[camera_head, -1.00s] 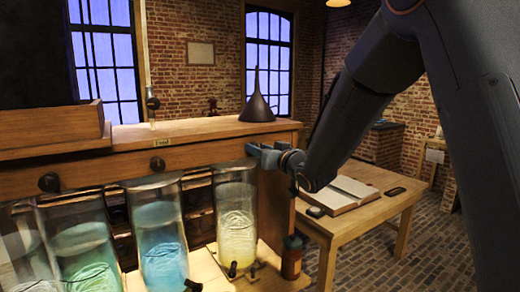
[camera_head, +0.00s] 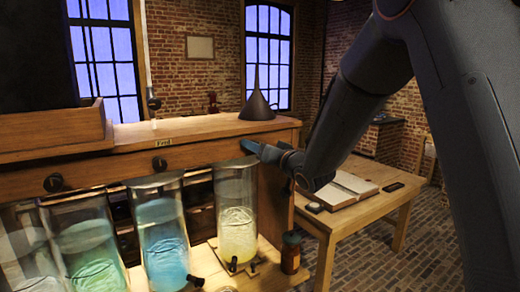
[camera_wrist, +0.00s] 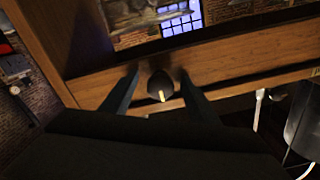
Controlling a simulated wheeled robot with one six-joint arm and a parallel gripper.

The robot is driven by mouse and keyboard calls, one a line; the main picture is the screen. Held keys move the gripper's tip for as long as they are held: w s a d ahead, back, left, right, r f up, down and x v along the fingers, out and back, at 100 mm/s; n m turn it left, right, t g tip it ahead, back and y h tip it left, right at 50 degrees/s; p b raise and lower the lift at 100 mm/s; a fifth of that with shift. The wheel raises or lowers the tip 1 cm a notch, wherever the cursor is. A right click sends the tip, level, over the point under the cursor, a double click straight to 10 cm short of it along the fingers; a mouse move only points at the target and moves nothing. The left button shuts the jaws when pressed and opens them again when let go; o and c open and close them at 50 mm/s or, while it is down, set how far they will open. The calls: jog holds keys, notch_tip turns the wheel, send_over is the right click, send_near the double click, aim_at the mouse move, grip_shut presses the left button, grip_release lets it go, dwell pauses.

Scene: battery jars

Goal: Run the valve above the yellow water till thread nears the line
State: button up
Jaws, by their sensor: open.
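The jar of yellow water (camera_head: 237,232) stands at the right end of the row of glass jars, below the wooden beam (camera_head: 110,171). My gripper (camera_head: 252,147) is at the right end of the beam, above that jar. In the wrist view, a dark round valve knob (camera_wrist: 160,84) with a pale pointer mark sits between the two open fingers, one on each side. I cannot tell whether they touch it. In the head view my gripper hides this knob. I cannot make out a thread or a line on the yellow jar.
Two other dark knobs (camera_head: 53,183) and (camera_head: 159,163) sit on the beam to the left, above jars of green (camera_head: 90,250) and blue water (camera_head: 163,240). A dark funnel (camera_head: 257,108) stands on top. A brown bottle (camera_head: 291,253) stands right of the yellow jar.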

jog(key=p+v, duration=0.1)
jog(key=v, duration=0.4)
dwell(0.3)
jog(key=s+d+f+m+g+h+b, duration=0.1)
jog(key=s+d+f+g+h, duration=0.1)
jog(key=s+d+f+h, duration=0.4)
jog(key=s+d+f+m+g+h+b, duration=0.1)
jog(key=s+d+f+g+h+b, duration=0.15)
jog(key=d+f, duration=0.6)
jog(key=s+d+f+g, duration=0.1)
jog(key=s+f+g, duration=0.2)
jog(key=s, duration=0.4)
jog(key=s+d+f+g+h, duration=0.1)
jog(key=s+d+f+g, duration=0.1)
jog(key=s+f, duration=0.3)
jog(key=s+d+f+g+b, duration=0.1)
jog(key=s+d+f+g, duration=0.1)
jog(key=s, duration=0.9)
jog(key=shift+s+f+g, duration=0.2)
jog(key=shift+f+g, duration=0.7)
jog(key=shift+g, duration=0.15)
jog(key=shift+h, duration=0.25)
